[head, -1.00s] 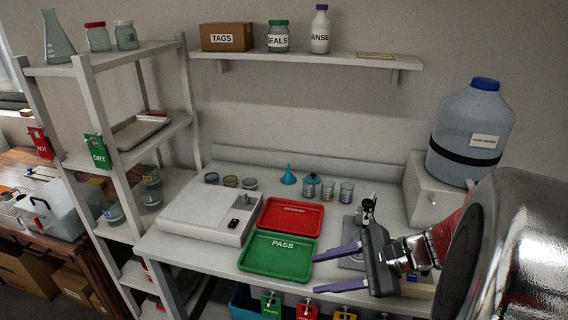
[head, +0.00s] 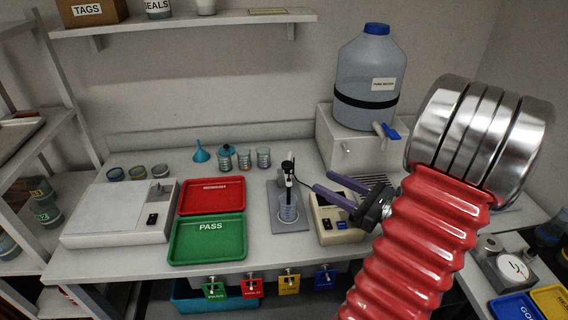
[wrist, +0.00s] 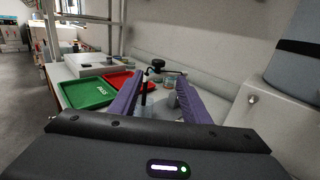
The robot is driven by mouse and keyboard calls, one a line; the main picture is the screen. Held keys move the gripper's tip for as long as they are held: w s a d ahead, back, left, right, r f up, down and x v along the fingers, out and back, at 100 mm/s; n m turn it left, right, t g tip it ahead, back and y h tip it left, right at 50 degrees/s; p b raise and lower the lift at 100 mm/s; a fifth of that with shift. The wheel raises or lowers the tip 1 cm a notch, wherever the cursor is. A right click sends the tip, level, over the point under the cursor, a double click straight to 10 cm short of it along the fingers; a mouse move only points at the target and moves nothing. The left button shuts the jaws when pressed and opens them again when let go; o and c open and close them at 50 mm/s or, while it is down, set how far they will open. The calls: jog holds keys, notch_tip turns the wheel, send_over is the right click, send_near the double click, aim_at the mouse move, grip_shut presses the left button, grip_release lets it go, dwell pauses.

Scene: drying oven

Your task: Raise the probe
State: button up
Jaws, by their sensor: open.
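The probe (head: 289,182) hangs upright from a black holder on a stand with a grey base (head: 272,222). Its lower end goes down into a glass beaker (head: 289,213) on that base. In the wrist view the black holder (wrist: 157,66) shows just beyond my fingertips, with the dark probe shaft near the left finger. My gripper (head: 323,181) is open and empty, with purple fingers pointing left toward the probe. In the head view the fingertips are right of the probe, apart from it. My gripper also shows in the wrist view (wrist: 161,76).
A beige meter (head: 337,228) stands right of the stand, below my fingers. A green PASS tray (head: 208,253) and red tray (head: 212,196) lie to the left. Several small glass vessels stand behind. A water jug (head: 368,75) sits on a white box at the right.

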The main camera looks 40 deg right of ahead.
aim_at(292, 166)
jog(key=shift+w+a, duration=0.15)
jog(key=shift+w, duration=0.1)
jog(key=shift+w+a, duration=0.4)
jog(key=shift+w, duration=1.85)
jog(key=shift+w+a, duration=0.35)
jog(key=shift+w, duration=1.85)
jog(key=shift+w+a, duration=0.4)
jog(key=shift+w, duration=1.85)
grip_shut()
